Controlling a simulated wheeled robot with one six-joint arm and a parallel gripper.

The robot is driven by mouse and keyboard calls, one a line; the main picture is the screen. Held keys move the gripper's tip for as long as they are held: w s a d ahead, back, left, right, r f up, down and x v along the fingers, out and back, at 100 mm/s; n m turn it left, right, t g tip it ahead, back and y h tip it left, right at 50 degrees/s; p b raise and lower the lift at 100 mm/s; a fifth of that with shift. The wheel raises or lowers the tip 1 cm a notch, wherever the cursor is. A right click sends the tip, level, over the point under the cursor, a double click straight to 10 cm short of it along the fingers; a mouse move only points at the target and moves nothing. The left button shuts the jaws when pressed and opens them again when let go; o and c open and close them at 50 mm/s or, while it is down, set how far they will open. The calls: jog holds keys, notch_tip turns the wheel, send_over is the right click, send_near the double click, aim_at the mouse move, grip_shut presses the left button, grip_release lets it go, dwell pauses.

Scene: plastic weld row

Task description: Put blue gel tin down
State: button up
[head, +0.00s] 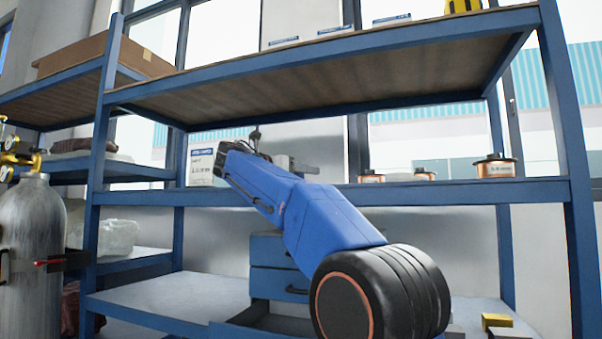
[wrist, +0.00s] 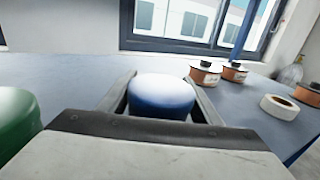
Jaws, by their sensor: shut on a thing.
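The blue gel tin (wrist: 161,97) shows in the wrist view as a rounded tin with a blue top, between the two fingers of my gripper (wrist: 165,100). My gripper is shut on it, with a dark finger along each side. The tin appears over or on the grey-blue shelf surface (wrist: 245,98); I cannot tell whether its base touches. In the head view my blue arm reaches to the middle shelf (head: 470,191), and the arm hides the tin and the fingertips.
A green tin (wrist: 17,118) stands close on the left. Copper-coloured spools (wrist: 204,73) and a white tape roll (wrist: 279,107) stand to the right. A white box (head: 204,160) stands on the middle shelf at left. Shelf posts (head: 567,130) bound the bay. Shelf behind the tin is clear.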

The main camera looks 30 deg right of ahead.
jog(key=shift+f, duration=0.1)
jog(key=o, duration=1.4)
jog(key=shift+a, duration=0.1)
jog(key=v, duration=1.1)
jog(key=shift+s+a, duration=0.1)
jog(key=shift+a, duration=0.3)
